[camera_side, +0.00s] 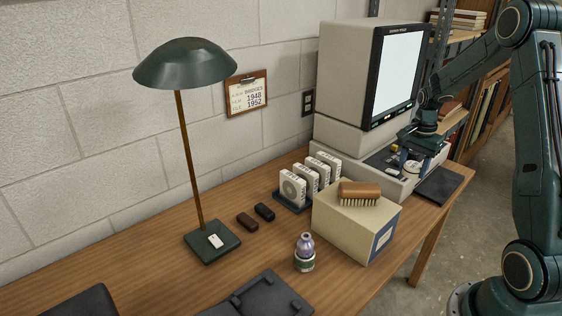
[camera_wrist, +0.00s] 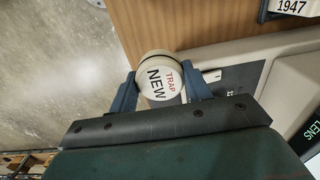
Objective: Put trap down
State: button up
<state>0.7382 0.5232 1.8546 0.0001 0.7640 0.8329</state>
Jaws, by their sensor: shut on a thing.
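My gripper (camera_wrist: 160,88) is shut on a round white trap (camera_wrist: 161,80), with one blue finger on each side. In the side view my gripper (camera_side: 413,159) is at the right, low over the front part of the microfilm reader (camera_side: 352,85). The trap (camera_side: 412,166) shows there as a small pale disc between the fingers. I cannot tell whether it touches the surface under it.
A dark flat pad (camera_side: 440,186) lies at the table's right end. A cream box (camera_side: 345,225) with a brush (camera_side: 360,193) on top stands left of it. A purple-topped bottle (camera_side: 305,247), a rack of white boxes (camera_side: 293,188) and a green lamp (camera_side: 212,243) stand further left.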

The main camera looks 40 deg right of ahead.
aim_at(410, 177)
notch_tip(410, 177, down, 12)
jog(key=shift+f, duration=0.15)
jog(key=shift+f, duration=0.1)
jog(key=shift+f, duration=1.8)
jog(key=shift+f, duration=0.15)
jog(key=o, duration=0.9)
jog(key=shift+o, duration=0.2)
jog(key=shift+r, duration=6.15)
